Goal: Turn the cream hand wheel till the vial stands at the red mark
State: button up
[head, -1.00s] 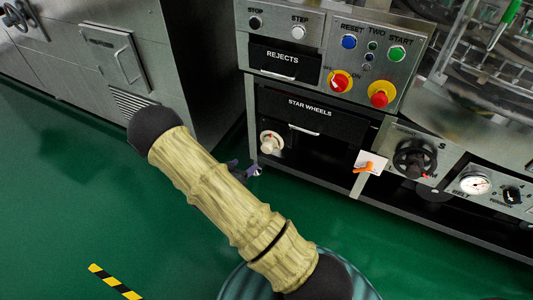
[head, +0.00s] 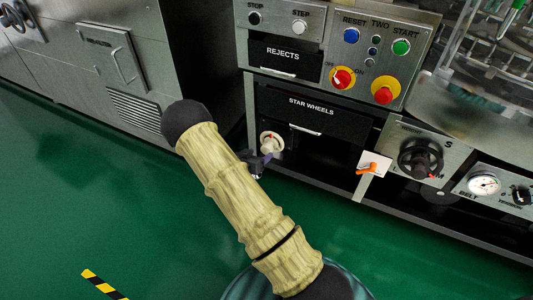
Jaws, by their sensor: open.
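The small cream hand wheel (head: 271,142) is on the lower front of the machine, left of the star wheels drawer's lower edge. My gripper (head: 268,157), small and dark, is at the wheel's lower side, mostly hidden behind my own arm. It is open; I cannot tell whether its fingers touch the wheel or stand around it. The vial and the red mark cannot be made out; the glass-guarded carousel (head: 490,75) at upper right is only partly in view.
A black hand wheel (head: 419,158) sits on a panel to the right, near an orange lever (head: 369,168) and a gauge (head: 484,184). The button panel (head: 390,45) is above. Green floor (head: 120,210) is clear at left.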

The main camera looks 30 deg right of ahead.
aim_at(265, 150)
jog(key=b+x, duration=0.2)
jog(key=x, duration=0.4)
jog(key=shift+d, duration=0.15)
jog(key=c, duration=1)
jog(key=shift+o, duration=0.2)
jog(key=shift+m, duration=0.3)
